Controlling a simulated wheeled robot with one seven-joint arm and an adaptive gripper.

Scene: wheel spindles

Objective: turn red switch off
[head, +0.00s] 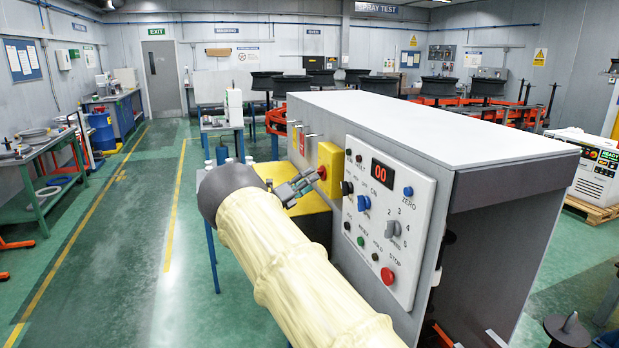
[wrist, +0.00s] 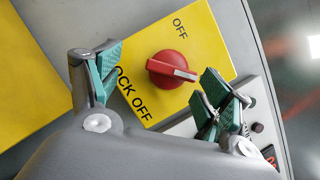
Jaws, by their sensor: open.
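The red switch (wrist: 170,70) is a round knob with a raised bar on a yellow plate (wrist: 212,52). Its white pointer mark faces right in the wrist view, not at the word OFF above it. In the head view my gripper (head: 306,181) is in front of the yellow switch box (head: 331,160), and the red switch (head: 322,172) shows only as a small bit.
A white control panel (head: 412,262) with knobs, buttons and a red display is right of the switch box, on a grey cabinet (head: 430,125). Its edge also shows near my right finger in the wrist view. The green floor (head: 110,250) at left is clear.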

